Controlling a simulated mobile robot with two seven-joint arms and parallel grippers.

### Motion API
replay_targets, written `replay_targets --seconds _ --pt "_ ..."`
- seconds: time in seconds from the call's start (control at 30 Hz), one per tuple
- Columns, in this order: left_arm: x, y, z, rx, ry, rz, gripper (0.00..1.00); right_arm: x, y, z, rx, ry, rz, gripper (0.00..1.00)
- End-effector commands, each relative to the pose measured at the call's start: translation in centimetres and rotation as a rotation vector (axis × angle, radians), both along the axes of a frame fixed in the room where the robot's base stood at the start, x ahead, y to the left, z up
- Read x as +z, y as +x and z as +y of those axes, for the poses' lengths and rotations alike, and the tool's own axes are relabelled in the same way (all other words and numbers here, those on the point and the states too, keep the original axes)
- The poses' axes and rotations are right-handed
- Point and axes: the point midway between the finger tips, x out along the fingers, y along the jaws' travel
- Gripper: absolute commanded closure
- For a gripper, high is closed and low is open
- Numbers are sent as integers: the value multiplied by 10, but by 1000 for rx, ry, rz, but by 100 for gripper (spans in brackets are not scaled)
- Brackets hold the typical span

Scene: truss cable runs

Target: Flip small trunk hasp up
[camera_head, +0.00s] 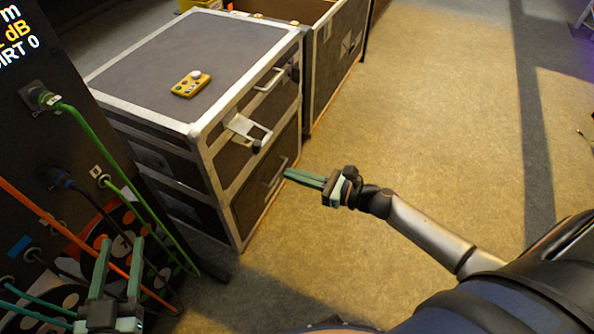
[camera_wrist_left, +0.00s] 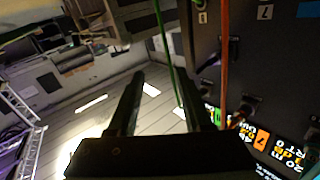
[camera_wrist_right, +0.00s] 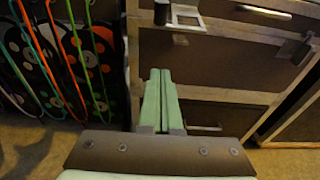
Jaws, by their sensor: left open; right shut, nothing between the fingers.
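The small trunk (camera_head: 215,160) is a grey case with pale metal edges at the left of the head view. Its metal hasp (camera_head: 241,126) sits near the top front edge and juts outward, with a loop at its outer end. The hasp also shows at the top of the right wrist view (camera_wrist_right: 182,20); its exact angle is hard to tell. My right gripper (camera_head: 287,173) is shut and empty, in front of the trunk, lower than the hasp and apart from it. My left gripper (camera_head: 122,243) is open and empty, near the cable panel.
A black panel (camera_head: 70,130) with plugged green, orange and dark cables stands at the left. A yellow box with a knob (camera_head: 191,84) lies on the trunk lid. A second, open case (camera_head: 335,50) stands behind. The floor (camera_head: 440,130) to the right is clear.

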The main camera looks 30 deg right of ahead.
Motion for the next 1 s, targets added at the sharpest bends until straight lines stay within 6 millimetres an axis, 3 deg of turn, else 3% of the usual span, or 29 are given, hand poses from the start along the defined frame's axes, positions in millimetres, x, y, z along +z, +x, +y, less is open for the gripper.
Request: replay_targets --seconds 0.4,0.8,1.0 --pt "39 -1 -2 -21 1 -166 50 -8 67 52 0 4 0 100" --pt "-43 -7 2 18 1 182 50 23 57 44 0 1 3 100" --pt "-64 -13 2 25 1 267 50 29 56 44 -1 2 4 100"
